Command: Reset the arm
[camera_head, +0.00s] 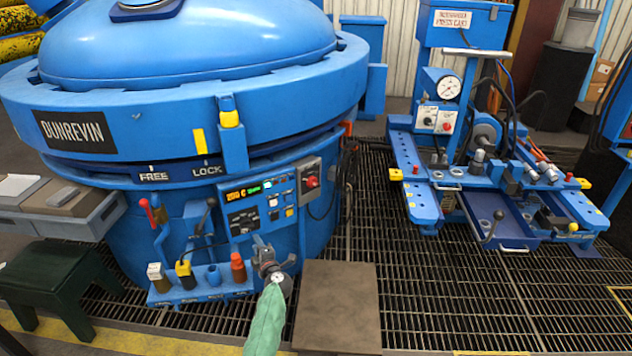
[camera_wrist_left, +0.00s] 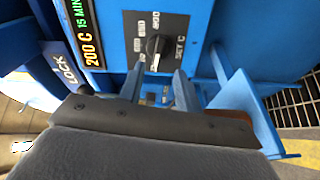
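My left gripper (camera_head: 263,243) reaches up from the bottom centre, its arm in a pale green sleeve. It is in front of the blue pit furnace (camera_head: 190,113), just below the control panel (camera_head: 262,203). In the left wrist view, the two fingers of my left gripper (camera_wrist_left: 160,85) stand apart with nothing between them. Beyond the fingertips is a black rotary knob (camera_wrist_left: 157,44) marked SET C, and the gripper appears clear of it. The display (camera_wrist_left: 85,33) reads 200 C and 15 MIN. My right gripper is not in view.
A blue shelf (camera_head: 203,293) with several coloured-handled tools is left of my gripper. A green stool (camera_head: 60,283) is at the lower left. A blue press cart (camera_head: 497,190) stands at right, with open grating floor before it.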

